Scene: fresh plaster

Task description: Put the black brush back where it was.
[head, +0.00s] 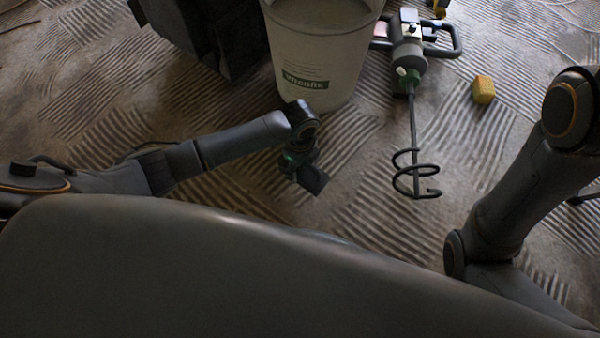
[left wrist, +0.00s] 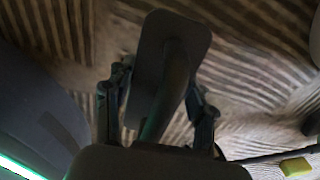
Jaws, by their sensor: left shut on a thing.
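My left gripper (head: 302,160) is held out over the ridged floor, in front of the white bucket. In the left wrist view its two fingers (left wrist: 160,100) stand on either side of the dark handle of the black brush (left wrist: 172,38) and are shut on it. The brush has a flat, rounded rectangular end that points away from the gripper. In the head view the brush (head: 314,181) shows as a small dark flat piece below the gripper. It appears held above the floor. My right gripper is out of view; only part of the right arm shows.
A white bucket (head: 318,70) stands behind the left gripper. A paddle mixer (head: 408,60) with a spiral end lies to its right, and a yellow sponge (head: 484,90) lies further right. A dark box-like thing (head: 215,35) is left of the bucket. Floor between gripper and spiral is clear.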

